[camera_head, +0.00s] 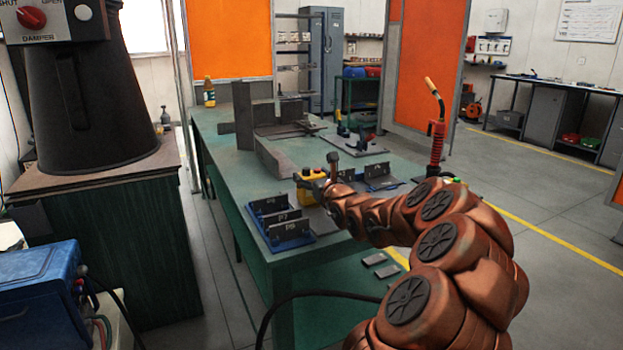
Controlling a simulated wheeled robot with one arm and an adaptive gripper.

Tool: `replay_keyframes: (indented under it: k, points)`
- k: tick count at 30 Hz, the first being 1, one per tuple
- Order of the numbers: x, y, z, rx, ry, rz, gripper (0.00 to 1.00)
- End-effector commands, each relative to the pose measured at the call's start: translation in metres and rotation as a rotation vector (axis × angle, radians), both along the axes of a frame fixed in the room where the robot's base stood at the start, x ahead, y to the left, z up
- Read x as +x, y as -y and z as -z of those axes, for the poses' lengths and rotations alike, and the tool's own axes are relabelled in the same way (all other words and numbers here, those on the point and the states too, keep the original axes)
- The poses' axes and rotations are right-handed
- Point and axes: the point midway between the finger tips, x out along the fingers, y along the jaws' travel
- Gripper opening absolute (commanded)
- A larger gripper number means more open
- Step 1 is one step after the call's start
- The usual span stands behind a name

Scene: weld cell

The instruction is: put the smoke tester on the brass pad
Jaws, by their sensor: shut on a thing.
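My gripper (326,188) is at the end of my copper-coloured arm, low over the near part of the green table. It is shut on a small upright thing with a grey-brown stem and a wider top, which I take for the smoke tester (334,164). Its lower part is hidden by the gripper. A yellow box with a red button (308,187) is just left of the gripper; I cannot tell whether they touch. I cannot make out the brass pad in this view; my arm covers part of the table.
The green table (222,135) bears blue holders with dark plates (280,222), dark steel angles (262,135) and a yellow bottle (209,92). A red-handled torch (436,135) stands behind my arm. A dark hood (88,105) on a cabinet is at left. Floor at right is clear.

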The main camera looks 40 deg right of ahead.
Motion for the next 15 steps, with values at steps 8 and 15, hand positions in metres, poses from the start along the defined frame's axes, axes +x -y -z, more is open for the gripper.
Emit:
replay_keyframes:
  k: [8,15]
  points:
    - [-0.0002,0.0007,0.002,-0.001,0.003,0.001,0.14]
    - [0.0001,0.0002,0.0051,-0.002,0.003,0.0,0.81]
